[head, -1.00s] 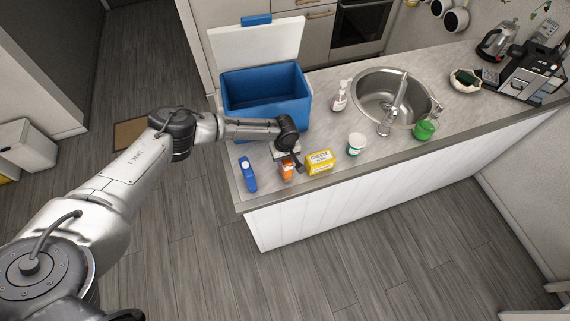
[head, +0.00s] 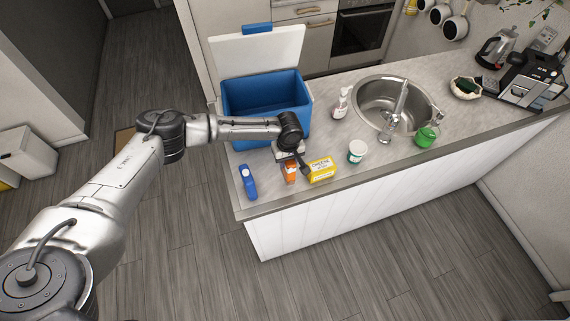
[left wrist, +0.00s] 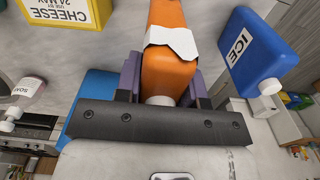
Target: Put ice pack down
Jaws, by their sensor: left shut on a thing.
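The blue ice pack (head: 248,181), a flat bottle with a white cap, is on the counter near its left front corner. It shows in the left wrist view (left wrist: 260,50) with the word ICE on its side, apart from my fingers. My left gripper (head: 290,161) is at the counter's front part, right of the ice pack. It is shut on an orange bottle (left wrist: 168,65) with a white label, which also shows in the head view (head: 290,172). Whether the orange bottle touches the counter is unclear. My right gripper is not in view.
A yellow cheese box (head: 321,170) stands close right of the orange bottle. An open blue cooler (head: 266,105) with a white lid is behind my gripper. A white tub (head: 357,151), soap bottle (head: 341,102), green cup (head: 427,136) and sink (head: 385,98) are further right.

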